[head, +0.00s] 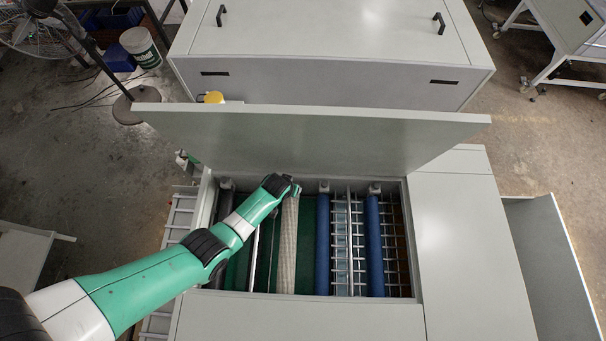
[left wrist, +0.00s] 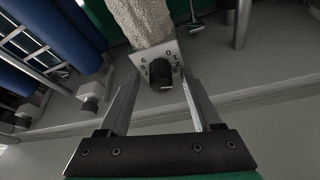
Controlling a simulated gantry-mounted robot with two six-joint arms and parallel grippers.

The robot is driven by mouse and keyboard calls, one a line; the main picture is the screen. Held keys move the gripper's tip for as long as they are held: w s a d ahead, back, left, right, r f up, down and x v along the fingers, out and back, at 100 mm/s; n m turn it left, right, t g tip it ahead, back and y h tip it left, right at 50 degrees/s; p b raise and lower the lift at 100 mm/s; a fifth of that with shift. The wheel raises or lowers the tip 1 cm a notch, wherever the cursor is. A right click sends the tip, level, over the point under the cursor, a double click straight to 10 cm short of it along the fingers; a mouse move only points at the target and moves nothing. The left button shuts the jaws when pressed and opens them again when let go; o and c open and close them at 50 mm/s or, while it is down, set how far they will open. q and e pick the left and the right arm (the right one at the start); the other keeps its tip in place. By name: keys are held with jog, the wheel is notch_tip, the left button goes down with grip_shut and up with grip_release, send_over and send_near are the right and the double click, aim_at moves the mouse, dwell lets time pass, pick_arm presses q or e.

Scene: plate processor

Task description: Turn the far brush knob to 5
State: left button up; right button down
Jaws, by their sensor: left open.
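The far brush knob (left wrist: 160,74) is a dark round knob on a light plate with printed numbers, at the end of the pale brush roller (left wrist: 143,20). Its exact setting is too small to read. My left gripper (left wrist: 160,76) is open, with one finger on each side of the knob in the left wrist view; I cannot tell whether either touches it. In the head view the pale brush roller (head: 288,245) runs through the open machine bay, and my left gripper (head: 291,188) is at its far end, where my arm hides the knob. My right gripper is not in view.
Blue rollers (head: 322,245) and metal racks (head: 348,245) lie right of the brush. The raised lid (head: 310,135) stands just behind the bay. A grey wall (left wrist: 270,95) of the bay lies close to the gripper.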

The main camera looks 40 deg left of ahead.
pick_arm(q)
grip_shut()
dwell(0.3)
jog(key=shift+a+m, duration=0.1)
jog(key=shift+m, duration=0.3)
jog(key=m+h, duration=0.1)
jog(key=m, duration=0.3)
jog(key=shift+a+h, duration=0.15)
jog(key=shift+h, duration=0.25)
jog(key=shift+m+h, duration=0.8)
jog(key=shift+m, duration=1.2)
grip_release()
